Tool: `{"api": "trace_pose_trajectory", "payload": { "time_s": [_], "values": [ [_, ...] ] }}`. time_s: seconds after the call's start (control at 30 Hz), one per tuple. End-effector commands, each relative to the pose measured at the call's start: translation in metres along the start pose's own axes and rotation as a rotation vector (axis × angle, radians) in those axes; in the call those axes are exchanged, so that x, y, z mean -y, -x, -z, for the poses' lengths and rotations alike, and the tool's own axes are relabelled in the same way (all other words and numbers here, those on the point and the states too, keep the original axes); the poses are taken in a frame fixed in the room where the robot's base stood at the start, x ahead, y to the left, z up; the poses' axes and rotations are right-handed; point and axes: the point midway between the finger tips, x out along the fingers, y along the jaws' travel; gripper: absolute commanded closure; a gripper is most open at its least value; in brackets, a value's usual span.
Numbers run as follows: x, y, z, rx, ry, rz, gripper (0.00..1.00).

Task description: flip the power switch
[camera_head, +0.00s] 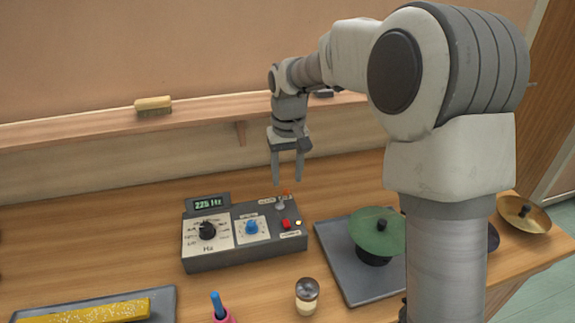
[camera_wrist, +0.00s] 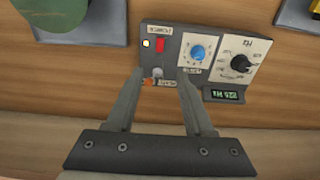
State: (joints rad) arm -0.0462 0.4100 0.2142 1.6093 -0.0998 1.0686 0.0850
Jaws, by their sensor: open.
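A grey control box (camera_head: 190,260) sits on the wooden bench, with a lit display (camera_head: 208,203), a black knob (camera_head: 207,231) and a blue knob (camera_head: 251,227). At its right end are a small metal toggle (camera_head: 280,204) with orange beside it, a red switch (camera_head: 286,224) and a glowing yellow light (camera_head: 298,222). My gripper (camera_head: 287,181) is open and empty, pointing down above the box's back right. In the wrist view, the toggle (camera_wrist: 156,73) shows between my fingertips and the red switch (camera_wrist: 160,45) beyond them.
A grey tray (camera_head: 335,258) with a green cymbal (camera_head: 376,235) is right of the box. A small jar (camera_head: 306,296) and a pink-and-blue item (camera_head: 217,305) stand in front. A yellow bar (camera_head: 100,312) lies front left. A wooden ledge with a brush (camera_head: 153,104) runs behind.

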Motion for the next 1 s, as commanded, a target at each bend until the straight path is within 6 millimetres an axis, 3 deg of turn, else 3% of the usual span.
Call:
{"api": "trace_pose_trajectory", "payload": {
  "time_s": [0.2, 0.67, 0.83, 1.0],
  "values": [
    [0.0, 0.022, 0.0, -0.001, -0.001, 0.0, 0.47],
    [-0.002, 0.029, -0.004, -0.007, -0.003, -0.004, 0.47],
    [-0.011, 0.057, -0.032, -0.054, -0.019, -0.025, 0.47],
    [-0.024, 0.089, -0.077, -0.122, -0.045, -0.05, 0.47]
  ]
}}
